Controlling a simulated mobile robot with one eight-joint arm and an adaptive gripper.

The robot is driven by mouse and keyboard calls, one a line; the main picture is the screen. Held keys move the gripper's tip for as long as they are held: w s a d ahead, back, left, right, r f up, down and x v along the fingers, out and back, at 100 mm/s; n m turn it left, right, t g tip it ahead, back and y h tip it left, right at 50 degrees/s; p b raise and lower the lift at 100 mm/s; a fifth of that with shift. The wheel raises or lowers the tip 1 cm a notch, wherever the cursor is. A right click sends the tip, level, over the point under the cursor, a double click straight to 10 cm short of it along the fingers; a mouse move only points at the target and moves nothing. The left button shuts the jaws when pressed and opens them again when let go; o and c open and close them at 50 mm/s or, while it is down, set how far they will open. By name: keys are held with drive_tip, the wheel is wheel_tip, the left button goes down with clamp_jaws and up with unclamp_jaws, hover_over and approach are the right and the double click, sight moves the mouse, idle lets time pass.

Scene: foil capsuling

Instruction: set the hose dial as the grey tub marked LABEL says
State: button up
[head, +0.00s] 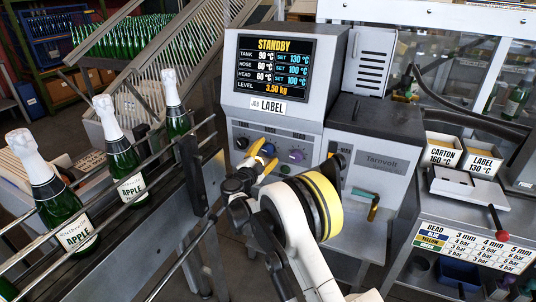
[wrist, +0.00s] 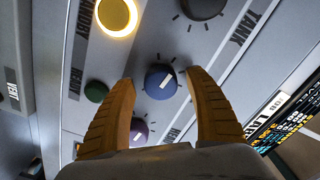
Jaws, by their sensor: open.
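The blue dial (wrist: 160,82) sits between the tips of my gripper (wrist: 161,78), which is open; I see no clear contact. Its white pointer mark shows, and a partly hidden label starting "HO" is beside it. In the head view my gripper (head: 262,160) is at the panel and partly covers the blue dial. The screen (head: 274,66) reads STANDBY, with hose at 60 °C and set 100 °C; tank set is 130 °C and head set 100 °C. The job plate (head: 267,105) says LABEL. The tub marked LABEL (head: 482,160) reads 130 °C.
A black dial (wrist: 203,8) marked TANK and a purple dial (wrist: 139,131) flank the blue one. A lit yellow-ringed button (wrist: 117,15) and a green button (wrist: 96,91) are close by. A CARTON 160 °C tub (head: 442,149) stands right. Bottles (head: 125,155) line rails at left.

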drive_tip(key=shift+w+d, duration=0.2)
drive_tip(key=shift+w, duration=0.25)
drive_tip(key=c, duration=1.2)
drive_tip(key=m, duration=0.3)
drive_tip(key=shift+m, duration=0.4)
drive_tip(key=shift+r+m+b, duration=0.1)
drive_tip(key=shift+m+b, duration=0.3)
drive_tip(key=shift+m, duration=1.5)
